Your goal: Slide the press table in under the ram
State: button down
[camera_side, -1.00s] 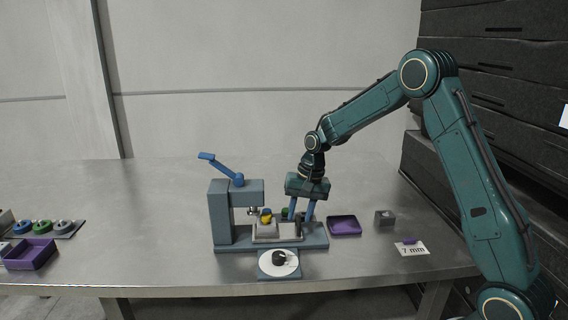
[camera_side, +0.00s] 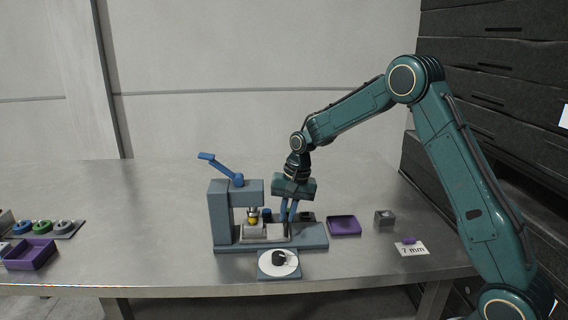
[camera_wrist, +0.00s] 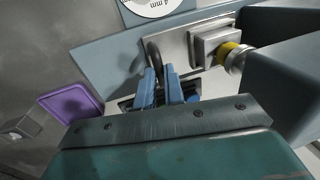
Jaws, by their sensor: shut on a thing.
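The press (camera_side: 222,212) is a grey frame with a blue lever (camera_side: 222,169) raised to the upper left. Its press table (camera_side: 254,239), a light metal slide, lies on the press base (camera_side: 315,236), with its left part under the ram (camera_side: 252,212). A yellow piece (camera_side: 252,220) sits on the table's raised block, close below the ram; it also shows in the wrist view (camera_wrist: 229,50). My gripper (camera_side: 288,232) is at the table's right end, its blue fingers (camera_wrist: 166,88) shut on the dark table handle (camera_wrist: 153,57). The fingers partly hide the handle.
A dial marked 4 mm (camera_wrist: 152,5) stands in front of the press. A purple tray (camera_side: 344,225), a grey block (camera_side: 384,217) and a 7 mm card (camera_side: 412,249) lie to the right. A purple bin (camera_side: 30,254) and several coloured rings (camera_side: 42,227) are far left.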

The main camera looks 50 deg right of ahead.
jog(key=c, duration=1.5)
grip_release()
jog(key=shift+w+a, duration=0.2)
jog(key=shift+r, duration=0.15)
jog(key=r, duration=0.4)
jog(key=s+d+r, duration=0.1)
jog(key=r, duration=0.4)
jog(key=s+d+r, duration=0.1)
jog(key=r, duration=0.3)
jog(key=shift+r, duration=0.15)
jog(key=shift+s+a+r, duration=0.1)
